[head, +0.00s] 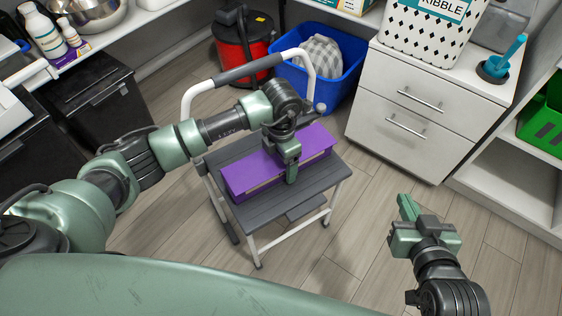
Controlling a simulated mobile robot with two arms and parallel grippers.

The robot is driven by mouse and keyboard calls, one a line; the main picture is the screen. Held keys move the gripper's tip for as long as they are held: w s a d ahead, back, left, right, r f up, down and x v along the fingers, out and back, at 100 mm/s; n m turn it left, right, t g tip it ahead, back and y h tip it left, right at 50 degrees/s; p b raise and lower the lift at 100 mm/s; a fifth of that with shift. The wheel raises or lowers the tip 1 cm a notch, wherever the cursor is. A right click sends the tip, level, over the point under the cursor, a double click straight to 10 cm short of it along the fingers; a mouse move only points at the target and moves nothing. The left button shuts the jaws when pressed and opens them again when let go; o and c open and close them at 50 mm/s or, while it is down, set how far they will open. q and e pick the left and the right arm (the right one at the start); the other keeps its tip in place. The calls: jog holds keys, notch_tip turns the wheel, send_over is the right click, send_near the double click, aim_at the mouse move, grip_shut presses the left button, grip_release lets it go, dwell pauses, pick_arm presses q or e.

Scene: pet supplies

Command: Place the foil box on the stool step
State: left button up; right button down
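The foil box is a long purple box (240,180) lying across the grey top step of the stool (265,217). The stool has white legs and a white rail with a grey grip. My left gripper (291,172) comes down over the middle of the box, with one green finger against or just in front of its near side. The other finger is hidden, so its grip on the box is unclear. My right gripper (407,206) is empty, above the floor right of the stool; its finger gap cannot be made out.
A white drawer cabinet (412,120) carries the kibble container (428,28). Shelves with a green crate (545,118) are at right. Floor right of the stool is clear.

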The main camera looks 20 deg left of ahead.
jog(key=shift+r, duration=0.1)
pick_arm(q)
jog(key=o, duration=1.7)
jog(key=shift+f, duration=0.1)
pick_arm(e)
jog(key=shift+w+a+r+t, duration=0.15)
jog(key=shift+w+r+t, duration=0.1)
jog(key=shift+r+t, duration=0.05)
